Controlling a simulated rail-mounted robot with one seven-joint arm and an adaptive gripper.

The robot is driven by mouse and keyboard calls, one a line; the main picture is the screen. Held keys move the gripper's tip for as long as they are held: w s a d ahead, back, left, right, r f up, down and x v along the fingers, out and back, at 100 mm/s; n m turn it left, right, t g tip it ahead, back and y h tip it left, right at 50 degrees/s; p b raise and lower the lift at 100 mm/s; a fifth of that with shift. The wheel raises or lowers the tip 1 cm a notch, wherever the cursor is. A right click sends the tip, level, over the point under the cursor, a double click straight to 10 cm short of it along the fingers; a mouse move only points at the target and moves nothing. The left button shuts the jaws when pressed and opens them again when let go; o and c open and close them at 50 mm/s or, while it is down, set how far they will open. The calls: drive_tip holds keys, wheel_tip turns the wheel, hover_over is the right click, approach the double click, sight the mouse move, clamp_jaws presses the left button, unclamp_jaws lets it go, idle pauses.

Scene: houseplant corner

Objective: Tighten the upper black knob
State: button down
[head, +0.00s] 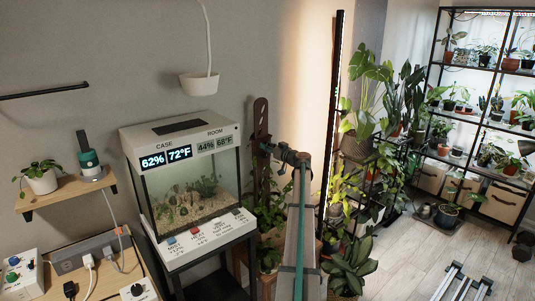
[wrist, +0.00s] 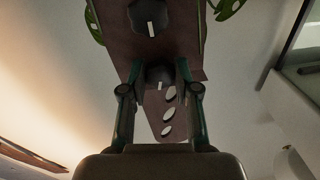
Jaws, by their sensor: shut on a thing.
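A dark brown upright board (head: 261,122) with a row of holes near its top stands right of the glass case. In the wrist view the board (wrist: 188,45) appears inverted, with its pale slots low in the picture. The upper black knob (wrist: 158,74), with a white mark, sits between my fingertips. My gripper (wrist: 160,80) is shut on this knob. A second black knob (wrist: 149,16) with a white mark shows beyond it, at the top of the wrist view. In the head view my gripper (head: 270,148) reaches left to the board, and the knobs cannot be made out.
A glass case (head: 185,185) with digital readouts stands close on the left. Leafy plants (head: 362,130) and a tall black pole (head: 333,110) are on the right. A white hanging pot (head: 199,85) is above the case. Floor (head: 410,250) is open at lower right.

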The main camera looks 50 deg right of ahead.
drive_tip(key=shift+a+r+m+h+p, duration=0.1)
drive_tip(key=shift+m+h+p, duration=0.25)
drive_tip(key=shift+m, duration=6.65)
drive_tip(key=shift+m+h+p, duration=0.15)
drive_tip(key=shift+m+h, duration=0.4)
drive_tip(key=shift+m, duration=6.45)
drive_tip(key=c, duration=0.9)
unclamp_jaws()
drive_tip(key=shift+o, duration=0.2)
